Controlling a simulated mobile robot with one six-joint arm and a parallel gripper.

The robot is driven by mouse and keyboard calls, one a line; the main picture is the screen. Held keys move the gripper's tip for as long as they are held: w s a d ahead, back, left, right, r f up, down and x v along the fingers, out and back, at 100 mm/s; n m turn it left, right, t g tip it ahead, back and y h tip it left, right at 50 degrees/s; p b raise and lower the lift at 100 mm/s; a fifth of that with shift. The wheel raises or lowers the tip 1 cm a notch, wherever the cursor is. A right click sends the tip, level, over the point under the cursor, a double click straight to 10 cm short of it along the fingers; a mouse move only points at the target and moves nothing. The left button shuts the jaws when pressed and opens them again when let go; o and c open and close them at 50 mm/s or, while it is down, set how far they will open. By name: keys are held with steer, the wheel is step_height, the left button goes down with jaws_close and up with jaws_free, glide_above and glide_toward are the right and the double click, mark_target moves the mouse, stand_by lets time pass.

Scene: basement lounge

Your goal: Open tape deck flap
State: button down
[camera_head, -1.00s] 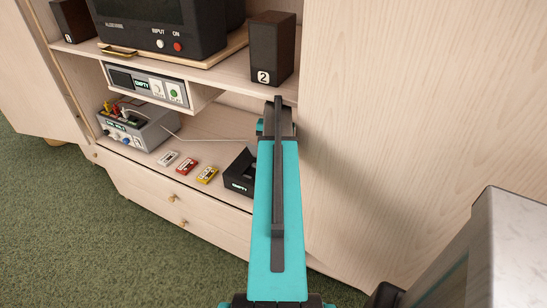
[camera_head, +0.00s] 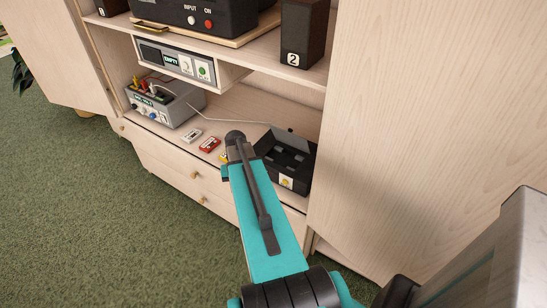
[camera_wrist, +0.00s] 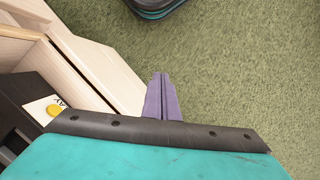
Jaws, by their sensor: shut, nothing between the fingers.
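A black deck-like box (camera_head: 270,158) stands on the lower shelf, right of my arm in the head view. A dark grey panel (camera_head: 291,139) stands tilted up at its back, and its dark inside shows. A white label with a yellow button (camera_head: 286,182) is on its front; this button also shows at the left of the wrist view (camera_wrist: 52,110). My gripper's purple fingers (camera_wrist: 163,95) are shut and empty, over the green carpet in the wrist view, apart from the box. In the head view the fingers are hidden by my arm.
White (camera_head: 191,136) and red (camera_head: 209,145) cassettes lie left of the box; a yellow one is mostly hidden by my arm. A grey mixer (camera_head: 165,103) with plugs stands farther left. A panel reading EMPTY (camera_head: 171,60) hangs above. Speaker 2 (camera_head: 304,32) stands on the upper shelf.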

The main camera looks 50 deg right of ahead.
steer(key=s+a+f+n+g, duration=0.1)
steer(key=s+a+f+n, duration=0.15)
steer(key=a+f, duration=0.55)
steer(key=s+a+f+n+g, duration=0.1)
steer(key=s+a+f+n, duration=0.3)
steer(key=a, duration=0.8)
steer(key=s+a+f+n+h, duration=0.1)
steer(key=s+a+f, duration=0.2)
steer(key=s+a, duration=0.2)
steer(key=s+a+f+n+g+h, duration=0.1)
steer(key=s+a+f, duration=0.3)
steer(key=s+a, duration=0.1)
steer(key=shift+s+a+f+g, duration=0.3)
steer(key=shift+a, duration=0.6)
steer(key=shift+s, duration=0.15)
